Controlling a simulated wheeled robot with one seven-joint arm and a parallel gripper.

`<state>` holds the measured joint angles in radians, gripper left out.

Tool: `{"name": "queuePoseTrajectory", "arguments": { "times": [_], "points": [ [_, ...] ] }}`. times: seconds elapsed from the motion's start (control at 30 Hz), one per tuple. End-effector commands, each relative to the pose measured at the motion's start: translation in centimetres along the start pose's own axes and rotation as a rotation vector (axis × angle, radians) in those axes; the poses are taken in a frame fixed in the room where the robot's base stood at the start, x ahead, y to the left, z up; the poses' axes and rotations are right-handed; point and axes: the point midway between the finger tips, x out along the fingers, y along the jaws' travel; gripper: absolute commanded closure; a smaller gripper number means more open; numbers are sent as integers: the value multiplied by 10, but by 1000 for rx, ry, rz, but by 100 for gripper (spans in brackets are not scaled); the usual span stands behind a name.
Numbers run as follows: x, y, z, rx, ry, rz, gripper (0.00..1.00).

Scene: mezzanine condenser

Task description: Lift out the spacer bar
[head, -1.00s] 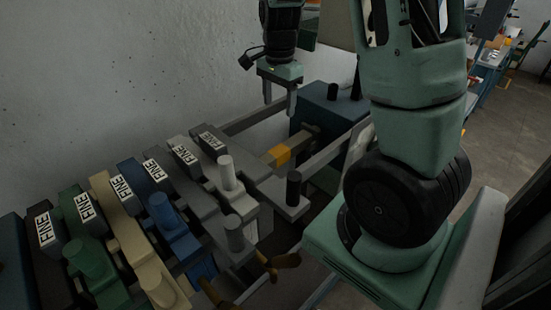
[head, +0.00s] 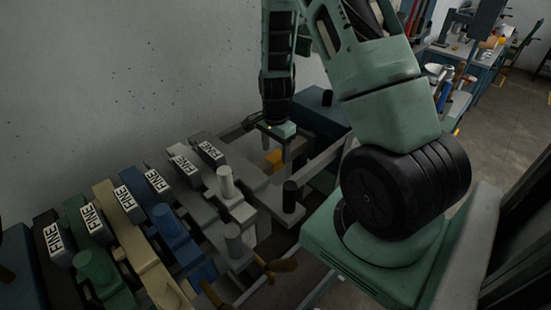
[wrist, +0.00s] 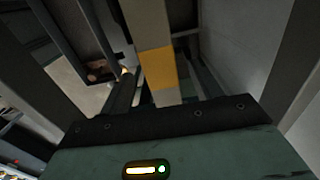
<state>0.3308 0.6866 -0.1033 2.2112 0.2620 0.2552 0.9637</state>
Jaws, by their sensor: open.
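The spacer bar appears to be the grey-brown bar with a yellow band (head: 275,158), lying between the two long rails behind the row of coloured blocks. In the wrist view the bar with its yellow band (wrist: 162,68) runs up the middle of the picture, beyond the edge of my gripper's green body. My gripper (head: 274,152) is open and points down over the bar near the yellow band. One finger shows clearly, and the bar is partly hidden behind the gripper. I cannot tell whether the fingers are beside the bar or still above it.
Rails (head: 325,158) flank the bar, with a dark blue block (head: 320,108) at their far end. A black post (head: 290,196) and a light grey post (head: 226,182) stand in front. Several labelled coloured blocks (head: 130,215) line the left. The wall is close behind.

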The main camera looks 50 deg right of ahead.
Motion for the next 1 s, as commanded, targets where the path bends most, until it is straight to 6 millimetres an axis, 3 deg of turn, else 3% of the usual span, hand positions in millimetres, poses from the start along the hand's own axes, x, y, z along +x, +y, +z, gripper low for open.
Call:
{"name": "queuePoseTrajectory", "arguments": {
  "times": [0.27,0.57,0.8,1.0],
  "points": [
    [27,1,0,0,-1,2,36],
    [30,0,0,0,0,-1,36],
    [30,0,0,0,0,-1,100],
    [29,-1,0,0,1,-2,100]
  ]
}}
